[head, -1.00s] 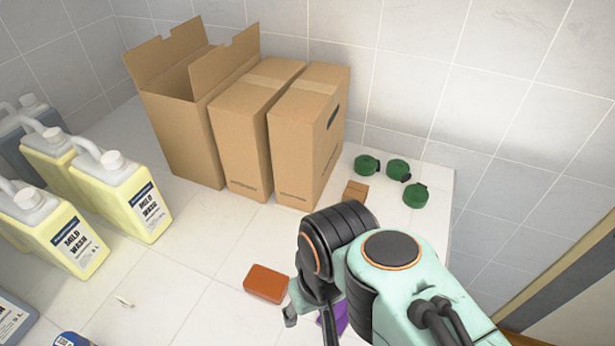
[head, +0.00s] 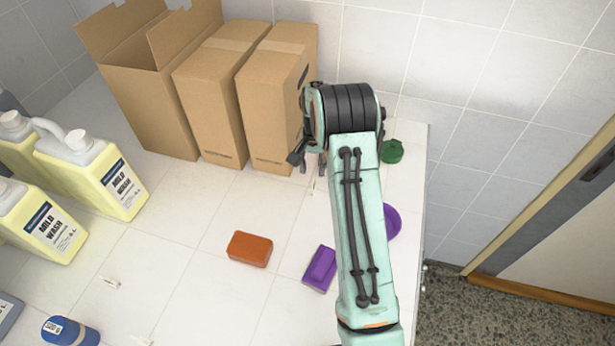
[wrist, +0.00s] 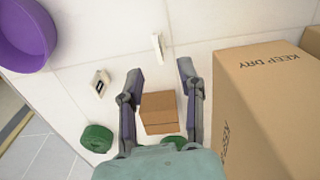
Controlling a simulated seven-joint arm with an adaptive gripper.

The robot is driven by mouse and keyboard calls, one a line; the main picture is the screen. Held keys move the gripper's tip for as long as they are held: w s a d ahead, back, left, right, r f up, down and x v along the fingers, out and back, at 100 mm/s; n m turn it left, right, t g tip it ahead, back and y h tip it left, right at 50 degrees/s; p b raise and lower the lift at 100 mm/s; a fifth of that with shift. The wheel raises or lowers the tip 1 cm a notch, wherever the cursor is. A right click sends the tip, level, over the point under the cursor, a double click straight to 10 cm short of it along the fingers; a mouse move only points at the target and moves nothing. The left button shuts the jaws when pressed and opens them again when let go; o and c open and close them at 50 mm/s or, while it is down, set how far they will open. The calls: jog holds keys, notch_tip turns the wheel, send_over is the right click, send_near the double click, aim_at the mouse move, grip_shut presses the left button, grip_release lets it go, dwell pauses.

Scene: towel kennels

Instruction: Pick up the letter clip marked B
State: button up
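Small white letter clips lie on the tiled top. In the wrist view, one clip (wrist: 98,82) with a dark mark lies left of my gripper (wrist: 160,75), its letter too small to read. Another clip (wrist: 157,47) stands out beyond the fingertips, narrow side showing, with no letter visible. In the head view, a pale clip (head: 110,282) lies at the lower left, unreadable, and another (head: 140,340) is at the bottom edge. My gripper (head: 310,165) hangs before the cartons, partly hidden by my arm. Its fingers are apart and empty.
A small brown box (wrist: 160,112) lies below, between the fingers in view. A large carton (wrist: 262,110) stands close on the right. Green pots (wrist: 97,138), a purple bowl (wrist: 25,35), an orange block (head: 250,249) and a purple block (head: 320,268) are around.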

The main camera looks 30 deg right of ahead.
aim_at(313, 182)
notch_tip(313, 182, down, 6)
jog(key=shift+d+f, duration=0.1)
jog(key=shift+f, duration=0.05)
jog(key=shift+c, duration=0.3)
grip_shut()
